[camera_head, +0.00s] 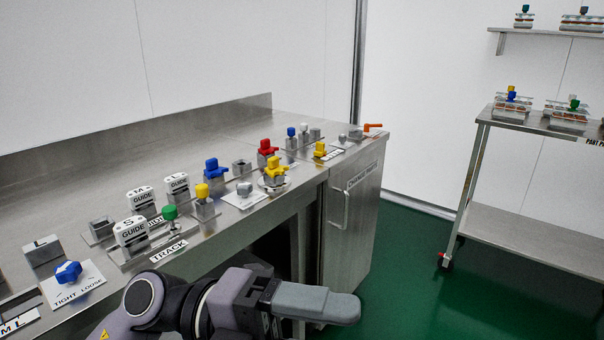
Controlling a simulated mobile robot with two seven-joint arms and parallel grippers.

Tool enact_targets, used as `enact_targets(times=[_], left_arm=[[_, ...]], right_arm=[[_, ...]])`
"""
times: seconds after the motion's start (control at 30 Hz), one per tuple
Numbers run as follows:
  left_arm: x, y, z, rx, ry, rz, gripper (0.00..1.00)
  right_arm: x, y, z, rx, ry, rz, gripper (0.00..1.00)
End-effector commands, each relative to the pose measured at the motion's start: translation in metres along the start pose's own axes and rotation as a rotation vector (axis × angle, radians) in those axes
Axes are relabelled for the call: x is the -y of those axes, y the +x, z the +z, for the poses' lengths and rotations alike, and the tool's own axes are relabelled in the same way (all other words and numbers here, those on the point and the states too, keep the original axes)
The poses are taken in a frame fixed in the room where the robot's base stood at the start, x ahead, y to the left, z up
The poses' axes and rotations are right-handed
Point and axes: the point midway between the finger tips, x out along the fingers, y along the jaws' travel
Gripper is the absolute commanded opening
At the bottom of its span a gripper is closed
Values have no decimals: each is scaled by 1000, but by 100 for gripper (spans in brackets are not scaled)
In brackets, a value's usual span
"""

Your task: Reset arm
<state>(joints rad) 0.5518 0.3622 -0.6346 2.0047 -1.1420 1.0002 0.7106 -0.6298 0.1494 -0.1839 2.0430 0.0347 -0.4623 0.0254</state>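My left arm comes in at the bottom left. Its gripper (335,306) points right, in front of the counter and over the green floor. I see it from the side as one grey tapered shape, so the gap between its fingers is hidden. It appears to touch nothing. My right gripper is out of view.
A steel counter (215,125) carries guide blocks (132,233), a green knob (170,212), a blue knob (68,272) on a tight/loose plate, and red, yellow and blue fittings. A cabinet door handle (340,210) juts out. A steel cart (530,125) stands right; green floor between is clear.

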Motion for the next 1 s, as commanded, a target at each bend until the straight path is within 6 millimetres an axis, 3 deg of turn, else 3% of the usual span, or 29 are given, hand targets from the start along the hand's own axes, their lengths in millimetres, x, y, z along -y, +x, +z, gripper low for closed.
enact_targets(times=[0.1,0.2,0.37,0.47,0.53,0.67,0.8,1.0], left_arm=[[13,-16,15,122,-121,-292,65],[13,-41,34,265,-230,-504,65],[-17,-96,66,549,-439,-776,65],[-58,-135,78,754,-593,-899,65],[-94,-160,80,903,-713,-961,65],[-175,-201,66,1181,-955,-1020,65],[-259,-226,26,1434,-1217,-1008,65],[-350,-234,-50,1688,-1560,-914,65]], right_arm=[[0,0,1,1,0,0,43],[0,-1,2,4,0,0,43],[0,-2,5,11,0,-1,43],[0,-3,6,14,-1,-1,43],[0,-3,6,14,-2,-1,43],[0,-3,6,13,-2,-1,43],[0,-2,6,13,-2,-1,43],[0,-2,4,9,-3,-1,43]])
